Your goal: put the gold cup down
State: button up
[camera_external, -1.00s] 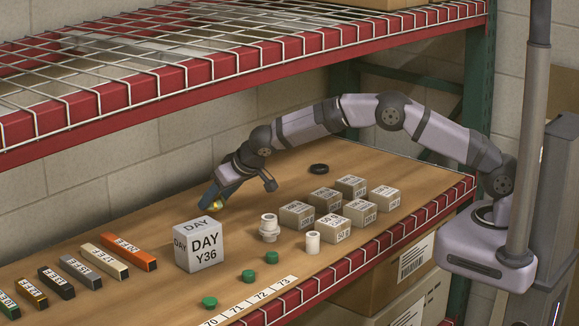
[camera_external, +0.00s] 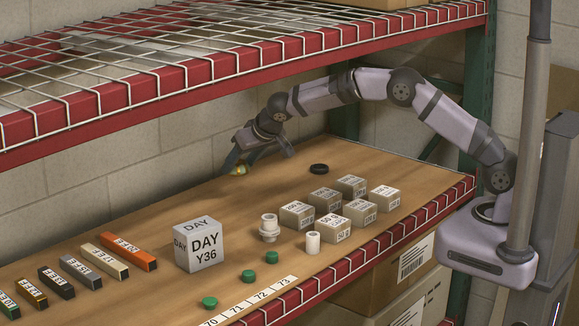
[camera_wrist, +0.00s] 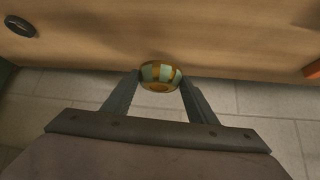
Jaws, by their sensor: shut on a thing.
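My gripper (camera_external: 238,171) is over the back part of the wooden shelf (camera_external: 200,206), near the block wall. It is shut on the gold cup (camera_external: 239,169), which is small in the external view and partly hidden by the fingers. In the wrist view the gold cup (camera_wrist: 160,75) shows gold with pale green patches, held between the two fingertips of my gripper (camera_wrist: 160,82). I cannot tell exactly how high the cup is above the shelf.
A white DAY Y36 cube (camera_external: 199,245), white fittings (camera_external: 269,228) and several grey labelled boxes (camera_external: 334,228) stand in front. A black ring (camera_external: 319,169) lies to the right; it also shows in the wrist view (camera_wrist: 20,26). Long coloured blocks (camera_external: 105,261) lie left. A wire rack (camera_external: 200,70) hangs above.

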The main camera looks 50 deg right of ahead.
jog(key=s+d+m+h, duration=0.1)
jog(key=d, duration=1)
jog(key=shift+d+m+p, duration=0.15)
jog(key=shift+m+p, duration=0.25)
jog(key=shift+p, duration=0.05)
jog(key=shift+f, duration=5)
jog(key=shift+f+b, duration=0.2)
jog(key=shift+b, duration=0.4)
jog(key=o, duration=1.1)
jog(key=shift+c, duration=0.2)
jog(key=shift+r, duration=0.15)
jog(key=shift+r+p, duration=0.2)
jog(key=shift+p, duration=0.3)
jog(key=shift+s+r, duration=0.15)
jog(key=shift+s, duration=0.05)
jog(key=b+v, duration=0.2)
jog(key=v, duration=0.9)
jog(key=shift+a, duration=0.3)
